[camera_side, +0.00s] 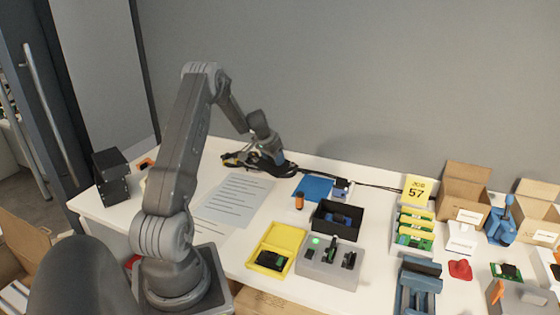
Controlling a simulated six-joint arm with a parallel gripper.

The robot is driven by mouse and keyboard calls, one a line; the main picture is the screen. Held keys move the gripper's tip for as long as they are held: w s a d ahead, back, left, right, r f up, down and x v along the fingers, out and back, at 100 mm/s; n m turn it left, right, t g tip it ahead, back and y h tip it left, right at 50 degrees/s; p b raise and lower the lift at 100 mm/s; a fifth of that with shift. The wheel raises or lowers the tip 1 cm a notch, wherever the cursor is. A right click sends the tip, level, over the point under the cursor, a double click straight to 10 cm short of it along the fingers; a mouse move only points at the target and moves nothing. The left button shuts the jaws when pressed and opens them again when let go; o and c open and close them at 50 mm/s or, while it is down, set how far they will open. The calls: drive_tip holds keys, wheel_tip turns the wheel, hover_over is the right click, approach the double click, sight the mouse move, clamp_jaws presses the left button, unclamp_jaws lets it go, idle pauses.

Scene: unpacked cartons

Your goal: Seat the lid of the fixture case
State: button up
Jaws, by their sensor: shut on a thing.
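The grey fixture case (328,275) stands at the front middle of the table, with a green light and dark upright parts on its top. A yellow case (268,262) with its yellow lid (284,236) tilted open stands left of it and holds a black part. I cannot tell for certain which lid belongs to the fixture case. My gripper (276,159) is well behind and left of both cases, low over the back of the table by black cables. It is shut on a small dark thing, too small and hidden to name.
A black bin (336,222) with blue parts stands behind the grey case. A blue sheet (312,188) and an orange-topped bottle (299,202) lie nearby. Green boards in a rack (414,230) and open cartons (463,188) crowd the right. Papers (236,197) cover the left middle.

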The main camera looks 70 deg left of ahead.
drive_tip(key=w+d+n, duration=0.1)
drive_tip(key=w+d, duration=0.3)
drive_tip(key=d, duration=0.5)
drive_tip(key=w+d+n+y, duration=0.15)
drive_tip(key=w+d, duration=0.25)
drive_tip(key=d, duration=0.4)
drive_tip(key=w+d+n, duration=0.2)
drive_tip(key=w+d, duration=0.2)
drive_tip(key=d, duration=0.5)
drive_tip(key=shift+w+f+g, duration=0.2)
drive_tip(key=shift+f+g, duration=0.2)
drive_tip(key=shift+f, duration=1.45)
drive_tip(key=shift+f, duration=0.4)
drive_tip(key=shift+f, duration=0.7)
drive_tip(key=o, duration=1.1)
